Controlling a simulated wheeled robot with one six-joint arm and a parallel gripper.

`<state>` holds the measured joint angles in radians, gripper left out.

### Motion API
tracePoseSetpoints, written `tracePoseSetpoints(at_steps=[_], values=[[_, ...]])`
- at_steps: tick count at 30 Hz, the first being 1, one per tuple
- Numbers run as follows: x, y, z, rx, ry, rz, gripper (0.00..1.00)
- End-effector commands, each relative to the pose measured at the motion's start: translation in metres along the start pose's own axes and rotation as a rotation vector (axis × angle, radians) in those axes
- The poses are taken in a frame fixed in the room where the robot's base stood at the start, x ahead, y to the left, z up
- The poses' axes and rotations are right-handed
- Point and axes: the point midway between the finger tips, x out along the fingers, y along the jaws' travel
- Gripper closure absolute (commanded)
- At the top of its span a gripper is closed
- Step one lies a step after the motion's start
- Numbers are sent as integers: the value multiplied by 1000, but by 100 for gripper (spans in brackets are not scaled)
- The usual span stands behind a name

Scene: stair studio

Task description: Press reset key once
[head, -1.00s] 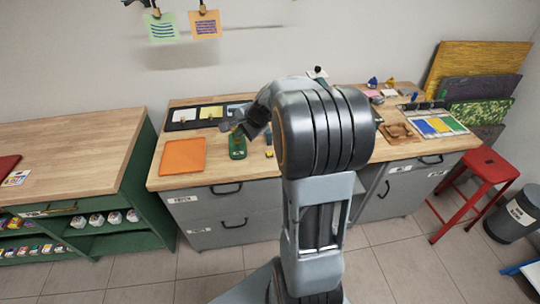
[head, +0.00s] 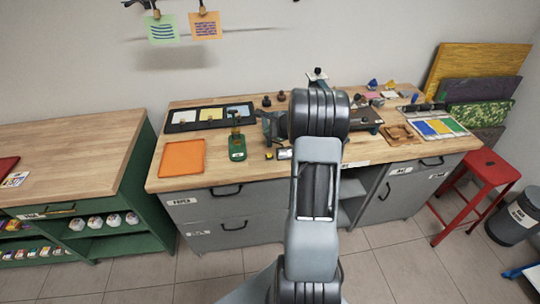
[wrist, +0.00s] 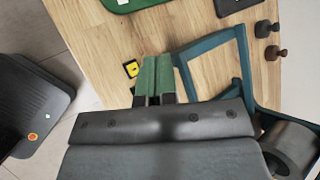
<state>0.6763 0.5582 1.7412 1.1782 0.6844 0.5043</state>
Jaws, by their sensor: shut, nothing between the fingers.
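I cannot make out a key marked reset in either view. My gripper (wrist: 157,78) has its two green fingertips together with nothing between them. In the wrist view it is over the wooden worktop (wrist: 112,35), with a small yellow-and-black object (wrist: 131,68) just left of the fingertips. A teal frame (wrist: 243,48) is to their right. In the head view my arm covers the middle of the bench and the fingertips cannot be made out clearly. A green device (head: 237,150) with an upright lever stands left of the arm.
An orange sheet (head: 182,158) lies left of the green device. A black tray (head: 183,118) with coloured cards is behind it. Dark knobs (wrist: 264,28) stand beyond the teal frame. A red stool (head: 485,168) is at the right. Bare worktop shows at the front left.

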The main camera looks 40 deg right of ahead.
Motion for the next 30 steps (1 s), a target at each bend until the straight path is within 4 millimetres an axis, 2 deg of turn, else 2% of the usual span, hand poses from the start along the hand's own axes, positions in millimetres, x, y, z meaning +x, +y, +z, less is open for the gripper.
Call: tracePoseSetpoints(at_steps=[11, 24, 30], values=[[15, 11, -10, -1, 0, 2, 100], [53, 39, -38, -2, 0, 2, 100], [61, 45, -44, -2, 0, 1, 100]])
